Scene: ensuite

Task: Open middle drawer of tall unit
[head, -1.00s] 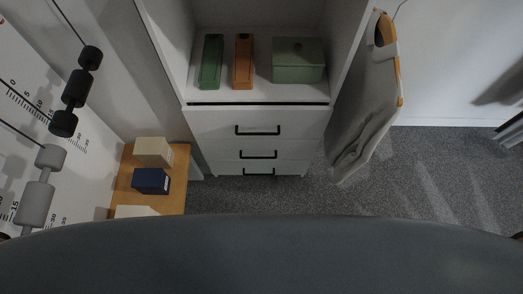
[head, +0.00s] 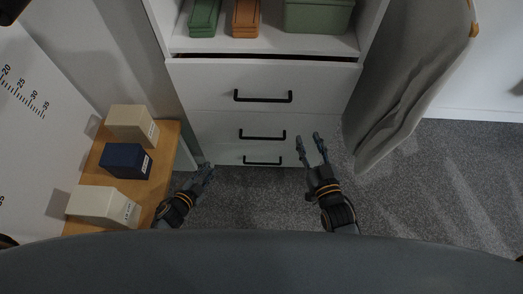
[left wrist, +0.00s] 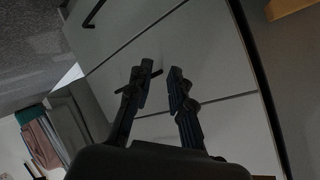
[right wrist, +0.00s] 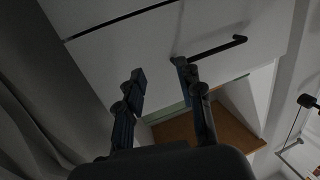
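The tall unit (head: 180,105) is white, with three drawers stacked below an open shelf. The middle drawer (head: 215,127) has a black bar handle (head: 262,136) and looks closed. My right gripper (head: 310,150) is open and empty, right of the middle and lower handles. My left gripper (head: 205,174) is open and empty, low at the unit's left side. The left wrist view shows its parted fingers (left wrist: 164,82) with a dark handle (left wrist: 153,75) behind one. The right wrist view shows open fingers (right wrist: 160,80) near a black handle (right wrist: 217,48); I cannot tell which drawer's.
The top drawer (head: 225,82) and bottom drawer (head: 222,154) are closed. A wooden bench (head: 168,165) with several boxes stands at left. Green and orange boxes lie on the shelf. Grey carpet (head: 265,195) is clear in front.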

